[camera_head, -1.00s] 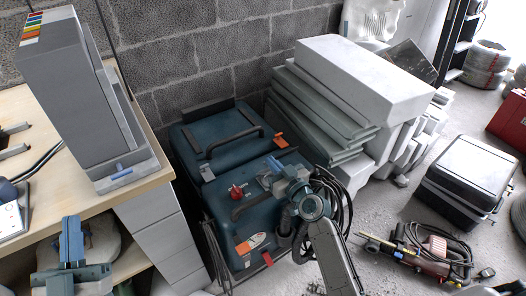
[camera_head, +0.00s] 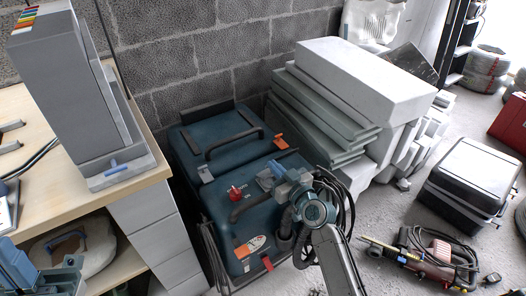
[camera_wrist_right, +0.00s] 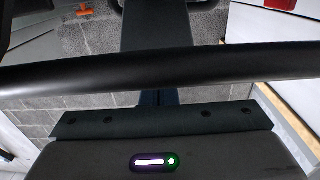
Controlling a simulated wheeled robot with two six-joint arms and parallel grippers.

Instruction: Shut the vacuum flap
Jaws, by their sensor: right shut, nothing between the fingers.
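The vacuum is the dark blue-green box on the floor against the block wall. Its top (camera_head: 215,195) has a red knob (camera_head: 234,192), a thick grey-black hose or handle and orange latches. A back section with a black carrying handle (camera_head: 236,142) lies flat. I cannot single out the flap. My right gripper (camera_head: 266,182) is shut and empty, low over the front section, right of the red knob; I cannot tell whether it touches. In the right wrist view a black bar (camera_wrist_right: 160,70) crosses the picture; a dark panel with lit marks lies below.
A wooden bench (camera_head: 60,195) with a tall grey unit (camera_head: 70,90) stands at left. White slabs (camera_head: 365,80) are stacked right of the vacuum. A black case (camera_head: 465,175) and a dark red tool (camera_head: 435,265) lie on the floor at right, with bare floor between.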

